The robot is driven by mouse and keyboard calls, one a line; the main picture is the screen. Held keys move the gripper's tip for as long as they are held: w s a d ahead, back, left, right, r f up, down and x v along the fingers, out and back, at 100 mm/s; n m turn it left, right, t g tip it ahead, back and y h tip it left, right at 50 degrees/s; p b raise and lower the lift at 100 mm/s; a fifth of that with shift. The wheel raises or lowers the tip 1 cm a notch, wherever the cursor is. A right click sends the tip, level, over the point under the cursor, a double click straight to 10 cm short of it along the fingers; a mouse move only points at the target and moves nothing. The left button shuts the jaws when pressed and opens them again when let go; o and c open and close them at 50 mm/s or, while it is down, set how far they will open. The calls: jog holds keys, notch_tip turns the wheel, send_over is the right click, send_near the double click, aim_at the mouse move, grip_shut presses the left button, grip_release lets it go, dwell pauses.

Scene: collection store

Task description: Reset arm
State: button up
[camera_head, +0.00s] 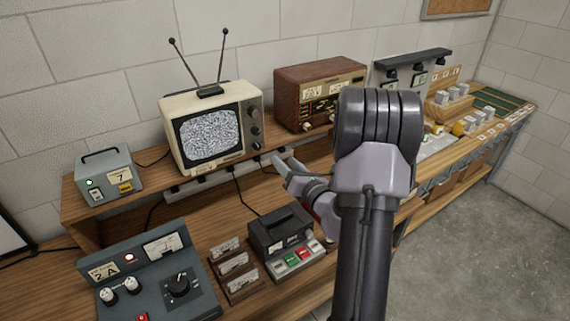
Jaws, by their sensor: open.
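My arm (364,245) rises from the bottom of the head view, with its dark elbow (378,130) at the centre right. No held object shows.
A television (210,130) with static and a brown radio (318,95) stand on the raised shelf. A grey box (109,172), a control panel (157,275) and a button device (287,241) stand to the left. Bare floor (470,240) lies right.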

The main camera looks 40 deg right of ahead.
jog(key=a+r+n+g+y+b, duration=0.1)
jog(key=a+n+g+y+b, duration=0.15)
jog(key=a+n+y, duration=0.85)
jog(key=a+r+n+g+y+b, duration=0.2)
jog(key=a+n+b, duration=0.25)
jog(key=a, duration=1.25)
jog(key=s+a+f+n+g+b, duration=0.2)
jog(key=s+a+f+n+g, duration=0.15)
jog(key=s+a+n, duration=0.25)
jog(key=s+a+f+n+g+b, duration=0.2)
jog(key=s+a+n+g, duration=0.2)
jog(key=s+a+n, duration=0.25)
jog(key=s+d+f+n+h+b, duration=0.4)
jog(key=s+n+h, duration=0.3)
jog(key=s+n, duration=0.3)
jog(key=shift+f+n+b, duration=0.6)
jog(key=shift+n+b, duration=0.1)
jog(key=shift+n, duration=0.1)
